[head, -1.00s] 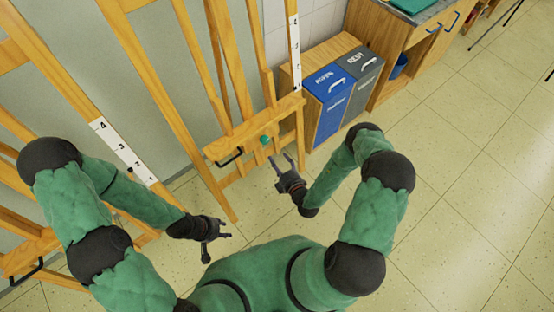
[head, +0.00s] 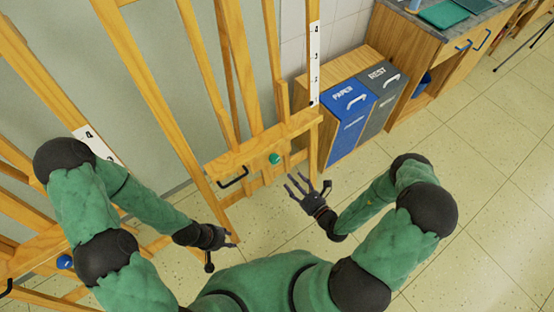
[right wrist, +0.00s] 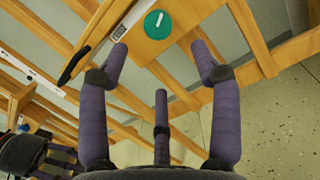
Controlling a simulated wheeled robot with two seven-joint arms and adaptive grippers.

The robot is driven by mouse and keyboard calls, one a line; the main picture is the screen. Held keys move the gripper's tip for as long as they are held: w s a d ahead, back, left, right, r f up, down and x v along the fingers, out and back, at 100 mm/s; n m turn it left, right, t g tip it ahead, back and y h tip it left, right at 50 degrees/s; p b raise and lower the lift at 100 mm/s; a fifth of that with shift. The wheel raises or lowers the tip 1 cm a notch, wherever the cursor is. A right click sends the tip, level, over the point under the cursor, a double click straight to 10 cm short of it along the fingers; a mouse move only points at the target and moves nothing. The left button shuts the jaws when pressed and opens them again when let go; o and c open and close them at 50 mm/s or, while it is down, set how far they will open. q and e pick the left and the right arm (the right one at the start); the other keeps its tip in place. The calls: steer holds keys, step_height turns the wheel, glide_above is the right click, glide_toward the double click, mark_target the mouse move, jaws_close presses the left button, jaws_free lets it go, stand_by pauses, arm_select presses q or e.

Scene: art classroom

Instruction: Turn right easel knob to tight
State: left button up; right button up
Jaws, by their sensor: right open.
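The right easel's knob (head: 275,158) is a round green knob on the front of the wooden easel's crossbar. It also shows in the right wrist view (right wrist: 158,24), with a white mark on its face tilted off upright. My right gripper (head: 305,183) is open and empty, just right of and below the knob in the head view. In the right wrist view its fingers (right wrist: 161,52) are spread, with the knob beyond the gap between the upper two and not touched. My left gripper (head: 221,250) hangs left of and below the knob, empty, its fingers apart.
A black handle (head: 233,178) sits on the crossbar left of the knob. Another easel with a blue knob (head: 64,262) stands at the left. A blue paper bin (head: 350,108) and a grey bin (head: 384,90) stand behind at the right. The right floor is clear.

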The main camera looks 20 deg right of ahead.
mark_target(276, 161)
steer(key=shift+n, duration=0.4)
steer(key=b+x, duration=0.2)
steer(key=x, duration=0.8)
steer(key=shift+w+a+b, duration=0.1)
steer(key=shift+w+b, duration=0.25)
steer(key=c, duration=1.1)
